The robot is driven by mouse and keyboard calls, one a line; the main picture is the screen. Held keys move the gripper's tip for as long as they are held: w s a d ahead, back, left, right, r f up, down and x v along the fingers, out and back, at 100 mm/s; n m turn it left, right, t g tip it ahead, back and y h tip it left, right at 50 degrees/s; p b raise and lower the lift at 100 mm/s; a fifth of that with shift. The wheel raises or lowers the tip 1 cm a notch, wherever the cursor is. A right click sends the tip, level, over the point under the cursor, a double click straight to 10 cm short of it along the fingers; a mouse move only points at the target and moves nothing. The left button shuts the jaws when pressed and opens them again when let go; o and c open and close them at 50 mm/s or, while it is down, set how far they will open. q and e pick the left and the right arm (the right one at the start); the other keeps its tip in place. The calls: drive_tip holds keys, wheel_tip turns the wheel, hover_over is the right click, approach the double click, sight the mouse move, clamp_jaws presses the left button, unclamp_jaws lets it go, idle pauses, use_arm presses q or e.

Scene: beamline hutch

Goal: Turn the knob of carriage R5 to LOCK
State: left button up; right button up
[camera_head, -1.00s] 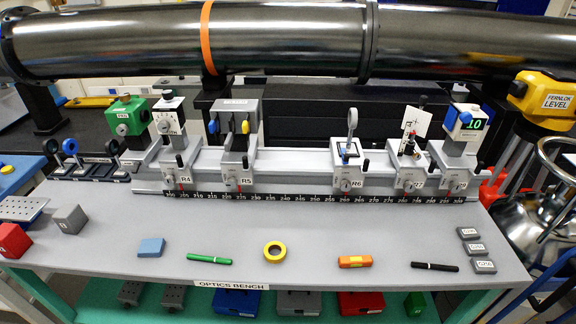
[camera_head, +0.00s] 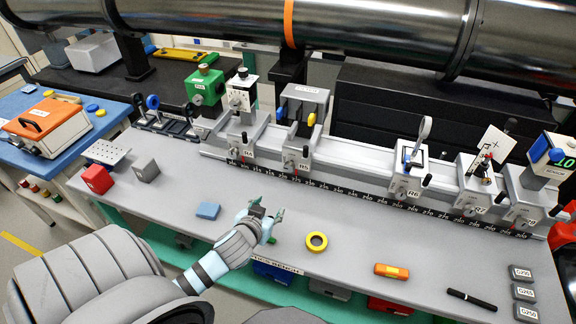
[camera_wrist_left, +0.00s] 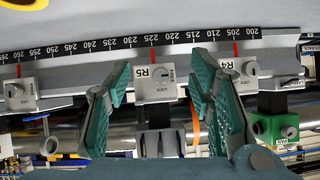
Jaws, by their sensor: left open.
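Carriage R5 (camera_head: 300,152) stands on the rail behind the ruler strip, and its label shows in the wrist view. Its small grey knob (camera_wrist_left: 165,87) is on the light front plate, with small FREE and LOCK marks around it. Which mark the knob points at is too small to tell. My left gripper (camera_head: 266,214) is over the front part of the bench, short of the rail and apart from R5. In the wrist view its green fingers (camera_wrist_left: 163,72) are spread, with R5 showing between them and nothing held. My right gripper is not in view.
Carriages R4 (camera_head: 245,140) and R6 (camera_head: 404,182) flank R5. A blue block (camera_head: 208,210), a yellow ring (camera_head: 316,242) and a partly hidden green marker lie near my left gripper. The bench strip before the ruler is clear. A large steel pipe (camera_head: 390,30) runs behind.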

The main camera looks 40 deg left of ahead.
use_arm(q)
drive_tip(key=t, duration=0.2)
approach(288, 168)
drive_tip(key=b+x, duration=0.2)
drive_tip(key=x, duration=0.7)
drive_tip(key=shift+f, duration=0.1)
drive_tip(key=shift+d, duration=0.1)
clamp_jaws()
